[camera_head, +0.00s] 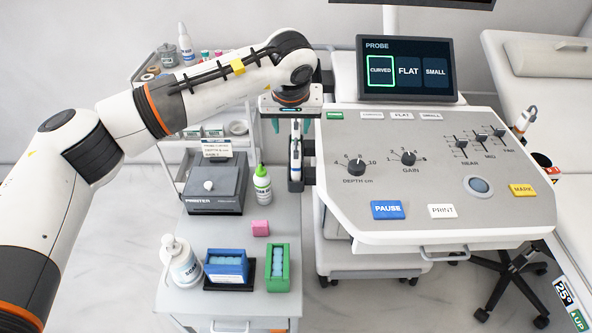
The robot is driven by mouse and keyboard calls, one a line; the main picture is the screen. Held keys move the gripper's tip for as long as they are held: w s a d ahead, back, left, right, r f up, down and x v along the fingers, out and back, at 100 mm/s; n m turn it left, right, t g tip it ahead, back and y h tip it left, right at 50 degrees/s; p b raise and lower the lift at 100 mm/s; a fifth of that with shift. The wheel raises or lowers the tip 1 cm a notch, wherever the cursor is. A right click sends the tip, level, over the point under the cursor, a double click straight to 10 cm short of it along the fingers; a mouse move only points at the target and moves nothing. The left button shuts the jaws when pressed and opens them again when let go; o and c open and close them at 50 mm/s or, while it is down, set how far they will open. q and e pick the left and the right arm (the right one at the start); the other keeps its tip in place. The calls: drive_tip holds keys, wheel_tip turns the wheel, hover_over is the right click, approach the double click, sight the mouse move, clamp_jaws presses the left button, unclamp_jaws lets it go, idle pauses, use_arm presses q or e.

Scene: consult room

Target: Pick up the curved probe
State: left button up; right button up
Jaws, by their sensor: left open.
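My left gripper (292,127) hangs at the left edge of the ultrasound console (340,180), pointing down. It is open, with its teal fingertips apart. A slim white and dark probe (295,160) stands upright in a dark holder at the console's left side, right below the gripper and between its fingertips in the picture. Its top is partly hidden by the gripper, and I cannot tell whether the fingers touch it or whether it is the curved one. The screen (406,97) shows PROBE, with CURVED outlined in green beside FLAT and SMALL. My right gripper is not in view.
A small white probe-like object (524,119) stands at the console's right side. Left of the console, a cart holds a printer (213,188) and a green-capped bottle (262,186). In front are a soap bottle (181,262), a blue box (226,266) and a green box (278,268).

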sight(296, 139)
use_arm(q)
drive_tip(key=x, duration=0.3)
drive_tip(key=p+x, duration=0.1)
drive_tip(key=x, duration=0.1)
drive_tip(key=d+p+x, duration=0.1)
drive_tip(key=x, duration=0.2)
drive_tip(key=shift+w+f, duration=0.1)
drive_tip(key=shift+f, duration=0.15)
drive_tip(key=shift+w+f, duration=0.2)
drive_tip(key=shift+f, duration=0.25)
drive_tip(key=c, duration=0.9)
drive_tip(key=shift+c, duration=0.4)
